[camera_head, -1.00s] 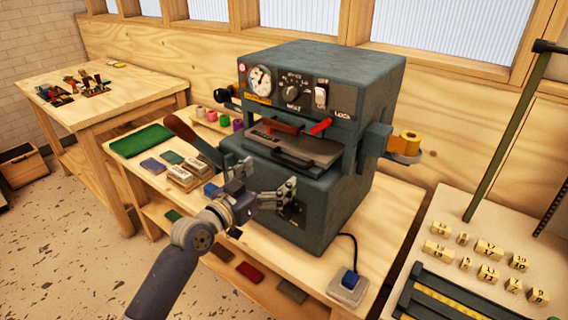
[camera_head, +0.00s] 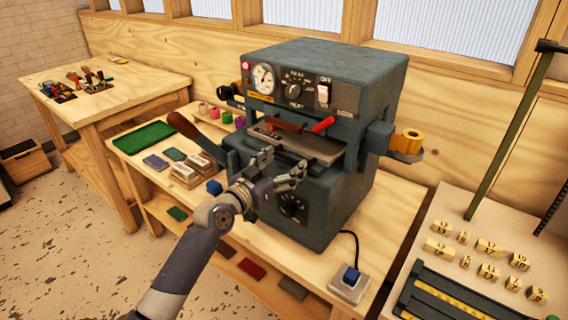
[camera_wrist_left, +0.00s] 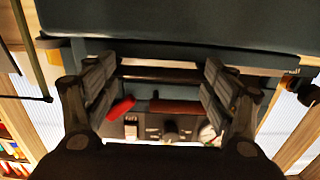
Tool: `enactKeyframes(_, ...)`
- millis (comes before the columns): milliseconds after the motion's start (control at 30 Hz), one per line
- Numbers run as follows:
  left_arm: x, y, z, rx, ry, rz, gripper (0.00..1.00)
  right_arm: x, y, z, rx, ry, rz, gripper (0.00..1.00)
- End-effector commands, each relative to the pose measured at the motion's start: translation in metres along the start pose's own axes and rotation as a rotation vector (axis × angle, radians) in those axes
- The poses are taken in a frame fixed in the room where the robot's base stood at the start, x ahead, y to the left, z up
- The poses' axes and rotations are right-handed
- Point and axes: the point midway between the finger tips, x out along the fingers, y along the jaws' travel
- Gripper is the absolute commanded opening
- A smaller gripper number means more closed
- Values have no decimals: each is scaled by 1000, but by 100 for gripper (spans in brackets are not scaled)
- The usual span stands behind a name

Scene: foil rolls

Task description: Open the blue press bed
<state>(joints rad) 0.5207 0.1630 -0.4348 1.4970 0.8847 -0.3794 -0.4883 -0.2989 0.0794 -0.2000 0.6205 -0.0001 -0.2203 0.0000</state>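The press (camera_head: 340,100) is a large dark blue-grey machine on a wooden table. Its bed (camera_head: 318,148) is a flat grey plate in the front slot, below a red lever (camera_head: 323,124) and a brown-red bar (camera_head: 286,125). My left gripper (camera_head: 283,166) is at the bed's front edge, its two fingers spread apart. They partly hide the bed's front handle. In the left wrist view the gripper (camera_wrist_left: 158,85) is open, with a dark bar (camera_wrist_left: 160,63) crossing between the fingers. I cannot tell whether they touch it. My right gripper is not in view.
A dial gauge (camera_head: 263,79) and switches sit on the press's upper face. A brown-handled lever (camera_head: 186,127) sticks out left. A green mat (camera_head: 145,137) and small blocks lie on the table's left. A yellow roll (camera_head: 410,142) is at the press's right. A grey box (camera_head: 349,287) stands front right.

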Motion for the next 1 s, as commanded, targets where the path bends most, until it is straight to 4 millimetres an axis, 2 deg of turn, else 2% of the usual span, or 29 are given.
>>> enactKeyframes(33,1,2,0,0,-1,4,41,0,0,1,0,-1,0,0)
enactKeyframes(133,1,3,0,0,-1,6,18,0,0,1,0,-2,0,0)
enactKeyframes(167,1,4,0,0,-1,7,16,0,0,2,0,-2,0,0)
enactKeyframes(433,1,6,-1,-2,0,11,14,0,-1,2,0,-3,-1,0)
enactKeyframes(567,-5,7,-2,-2,0,13,13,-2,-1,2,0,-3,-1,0)
enactKeyframes(767,-36,8,0,-5,-5,15,13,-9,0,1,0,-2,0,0)
enactKeyframes(1000,-94,8,3,-7,-12,16,12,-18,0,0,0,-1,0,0)
